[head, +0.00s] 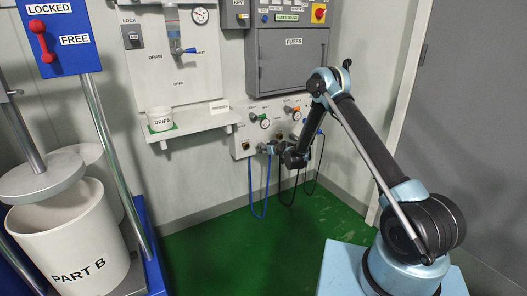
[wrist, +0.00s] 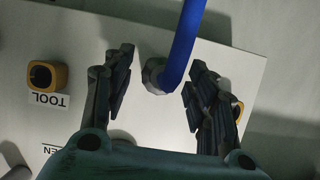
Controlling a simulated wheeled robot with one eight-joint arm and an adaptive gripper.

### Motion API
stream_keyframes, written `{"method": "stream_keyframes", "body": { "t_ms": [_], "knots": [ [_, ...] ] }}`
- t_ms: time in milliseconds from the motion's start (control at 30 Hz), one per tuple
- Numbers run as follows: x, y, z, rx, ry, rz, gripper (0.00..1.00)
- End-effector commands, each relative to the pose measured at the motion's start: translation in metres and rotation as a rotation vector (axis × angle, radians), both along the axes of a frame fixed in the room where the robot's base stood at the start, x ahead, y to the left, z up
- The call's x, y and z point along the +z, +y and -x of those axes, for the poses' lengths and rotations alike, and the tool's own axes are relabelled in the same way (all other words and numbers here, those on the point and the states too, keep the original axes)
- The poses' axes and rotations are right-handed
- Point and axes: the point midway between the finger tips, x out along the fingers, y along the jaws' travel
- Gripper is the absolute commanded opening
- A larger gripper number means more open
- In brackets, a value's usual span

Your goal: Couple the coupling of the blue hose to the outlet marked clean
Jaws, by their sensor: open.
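In the wrist view, the blue hose (wrist: 186,40) comes down from the top edge to a grey metal coupling (wrist: 153,76). The coupling sits against the white panel, between the fingers of my gripper (wrist: 157,90). The fingers are spread, one on each side, with gaps to the coupling. In the head view, the blue hose (head: 262,215) hangs in a loop below the outlet panel (head: 239,146), and my gripper (head: 272,149) is at the panel's front. I cannot read a clean mark on any outlet; one label in the wrist view shows only "EN".
A yellow socket (wrist: 46,75) labelled TOOL is left of my gripper; another (wrist: 238,110) is partly behind the right finger. Dark hoses (head: 313,185) hang to the right. A shelf with a DROPS cup (head: 160,119) is left of the panel. The green floor (head: 215,252) is clear.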

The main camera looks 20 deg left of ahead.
Motion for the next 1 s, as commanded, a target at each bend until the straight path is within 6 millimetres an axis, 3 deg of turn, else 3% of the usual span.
{"method": "stream_keyframes", "body": {
  "t_ms": [267,500,1000],
  "knots": [
    [0.0000,0.0001,0.0001,0.000,0.000,0.000,0.52],
    [0.0000,0.0003,0.0002,0.000,0.000,0.000,0.00],
    [0.0001,-0.0081,0.0072,0.000,0.000,0.000,0.00]
  ]
}}
